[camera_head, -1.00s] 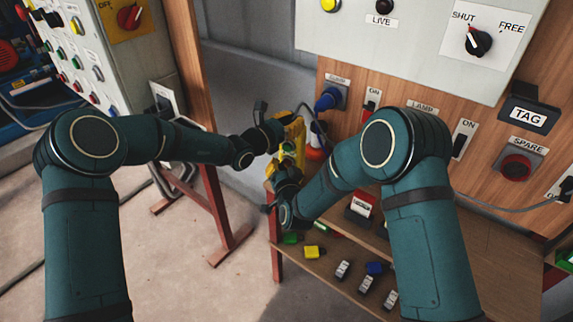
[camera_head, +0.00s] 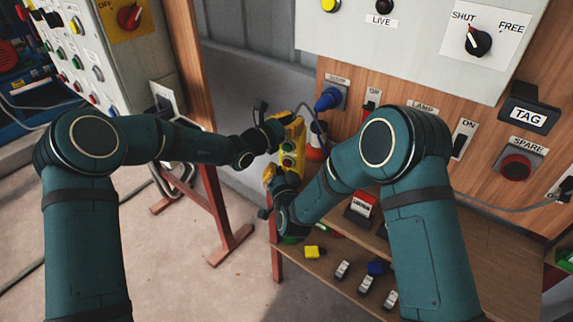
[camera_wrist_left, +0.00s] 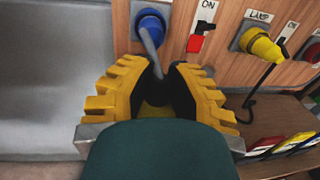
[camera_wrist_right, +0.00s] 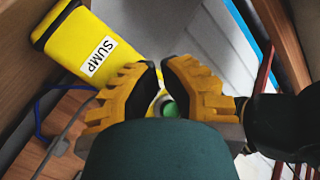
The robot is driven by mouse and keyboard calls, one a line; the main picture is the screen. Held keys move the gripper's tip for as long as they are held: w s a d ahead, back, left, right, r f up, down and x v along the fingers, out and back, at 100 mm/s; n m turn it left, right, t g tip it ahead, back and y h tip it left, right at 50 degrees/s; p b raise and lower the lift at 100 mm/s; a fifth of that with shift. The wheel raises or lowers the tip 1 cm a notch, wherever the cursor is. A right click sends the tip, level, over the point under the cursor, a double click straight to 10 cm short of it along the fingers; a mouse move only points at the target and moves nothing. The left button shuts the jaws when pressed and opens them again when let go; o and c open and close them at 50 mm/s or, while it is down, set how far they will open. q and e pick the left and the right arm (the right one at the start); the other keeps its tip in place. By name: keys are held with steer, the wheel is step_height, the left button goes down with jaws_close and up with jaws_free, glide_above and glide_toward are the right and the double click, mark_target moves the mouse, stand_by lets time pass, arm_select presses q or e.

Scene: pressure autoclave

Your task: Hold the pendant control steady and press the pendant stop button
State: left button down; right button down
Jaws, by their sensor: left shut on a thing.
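The yellow pendant control (camera_head: 298,131) hangs upright at the middle of the head view. A green button and a red button (camera_head: 287,161) show on its face. My left gripper (camera_head: 283,124) is shut on the pendant's upper part; the left wrist view shows its fingers (camera_wrist_left: 165,75) around it with a cable rising between them. My right gripper (camera_head: 269,174) is just below the buttons; its fingers (camera_wrist_right: 159,68) look nearly together with nothing held. In the right wrist view, the yellow SUMP-labelled body (camera_wrist_right: 85,45) and a green button (camera_wrist_right: 169,109) lie beyond them. Contact with the red button cannot be told.
A shelf (camera_head: 325,268) below holds several padlocks and small items. A red trestle (camera_head: 215,205) stands left, with open floor before it.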

arm_select(q)
steer(key=shift+f, duration=0.1)
arm_select(e)
steer(key=s, duration=0.1)
steer(key=s+a, duration=0.1)
steer(key=s, duration=0.2)
steer(key=shift+s+a, duration=0.25)
steer(key=shift+a, duration=0.15)
stand_by(0.3)
arm_select(q)
steer(key=c, duration=0.9)
jaws_free()
